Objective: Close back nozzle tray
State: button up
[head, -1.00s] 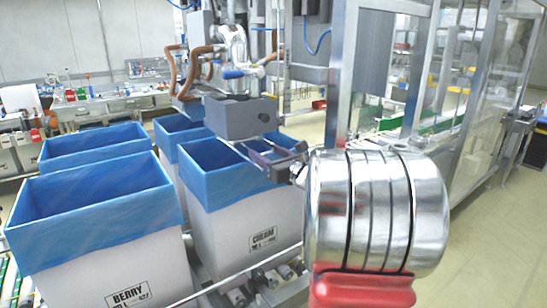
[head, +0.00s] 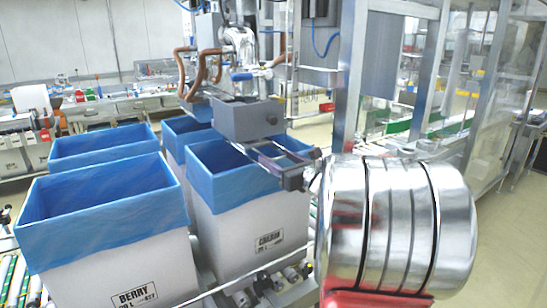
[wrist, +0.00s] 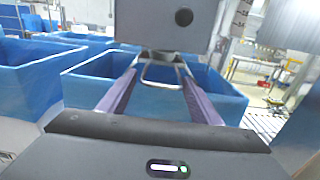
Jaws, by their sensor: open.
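A grey box-like unit (head: 246,120) hangs under the filling head above the rear blue-lined boxes; I take it to be the back nozzle tray. In the wrist view its grey face (wrist: 140,22) with a round black spot fills the top middle. A thin metal loop handle (wrist: 161,72) shows just below it, between my finger ends. My gripper (head: 262,152) is open, its two purple fingers reaching toward the unit's lower side. In the wrist view my gripper (wrist: 159,80) has one finger on each side of the loop. I cannot tell whether they touch it.
More lined boxes stand behind. Brown hoses (head: 205,70) hang beside the filling head. A metal frame with clear panels (head: 495,95) stands at right.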

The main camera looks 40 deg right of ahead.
jog(key=s+a, duration=0.1)
jog(key=s, duration=0.9)
jog(key=shift+s+a, duration=0.15)
jog(key=shift+s, duration=0.25)
jog(key=shift+c, duration=0.5)
